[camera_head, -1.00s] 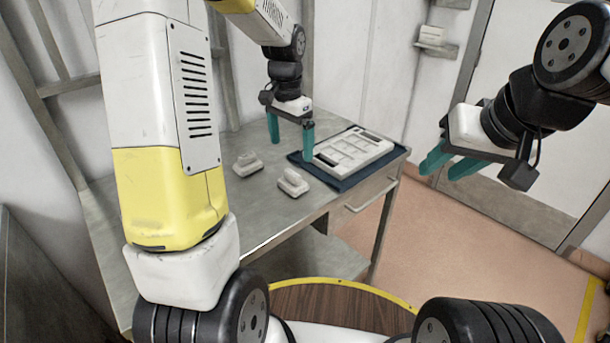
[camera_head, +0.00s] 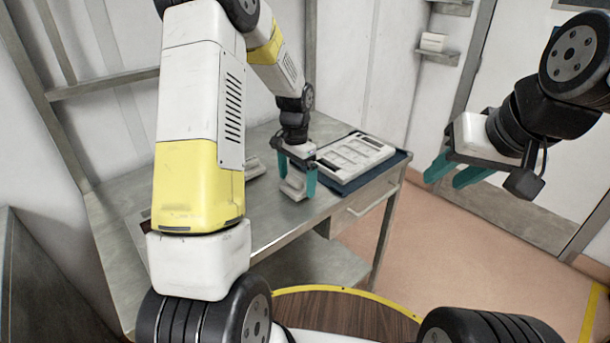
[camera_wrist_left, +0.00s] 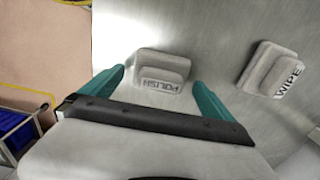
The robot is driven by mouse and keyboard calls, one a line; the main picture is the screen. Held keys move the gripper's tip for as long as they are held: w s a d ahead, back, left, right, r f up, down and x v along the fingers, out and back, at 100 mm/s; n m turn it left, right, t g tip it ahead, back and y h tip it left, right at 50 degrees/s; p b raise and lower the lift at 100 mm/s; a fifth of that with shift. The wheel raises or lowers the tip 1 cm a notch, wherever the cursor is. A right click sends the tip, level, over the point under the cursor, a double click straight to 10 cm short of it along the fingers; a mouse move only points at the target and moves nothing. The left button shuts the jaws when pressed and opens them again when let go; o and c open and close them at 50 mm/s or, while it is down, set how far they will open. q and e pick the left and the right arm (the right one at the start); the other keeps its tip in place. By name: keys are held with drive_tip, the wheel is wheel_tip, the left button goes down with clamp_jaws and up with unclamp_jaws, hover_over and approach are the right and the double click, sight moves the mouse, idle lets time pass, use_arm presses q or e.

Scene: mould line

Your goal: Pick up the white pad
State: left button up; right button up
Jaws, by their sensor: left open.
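Two pale, whitish pads with raised grips lie on the metal table. In the left wrist view, the pad marked POLISH (camera_wrist_left: 163,70) lies between the fingers of my left gripper (camera_wrist_left: 158,78), which is open. The pad marked WIPE (camera_wrist_left: 270,68) lies to the right, outside the fingers. In the head view, my left gripper (camera_head: 296,172) points down over the POLISH pad (camera_head: 292,188), partly hiding it. The WIPE pad (camera_head: 257,166) is mostly hidden behind my left arm. My right gripper (camera_head: 453,173) is open, empty, and off to the right of the table.
A white mould tray (camera_head: 354,154) lies on a dark blue mat (camera_head: 345,187) at the table's right end, close to my left gripper. The metal table (camera_head: 262,222) has bare room at its front. A wall shelf (camera_head: 437,53) and a door are at the back right.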

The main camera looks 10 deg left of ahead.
sight(297, 178)
use_arm(q)
drive_tip(key=c, duration=1.5)
drive_tip(key=shift+r, duration=0.55)
drive_tip(key=r, duration=0.2)
drive_tip(key=shift+s+d+r, duration=0.15)
drive_tip(key=shift+s+r, duration=0.2)
drive_tip(key=shift+s, duration=0.05)
drive_tip(key=s+d, duration=0.1)
drive_tip(key=s, duration=0.4)
drive_tip(key=s+d, duration=0.2)
drive_tip(key=s, duration=0.2)
drive_tip(key=s+d+r, duration=0.1)
drive_tip(key=s, duration=0.4)
drive_tip(key=shift+s+d+r, duration=0.1)
drive_tip(key=shift+s+d, duration=0.1)
drive_tip(key=shift+s, duration=0.1)
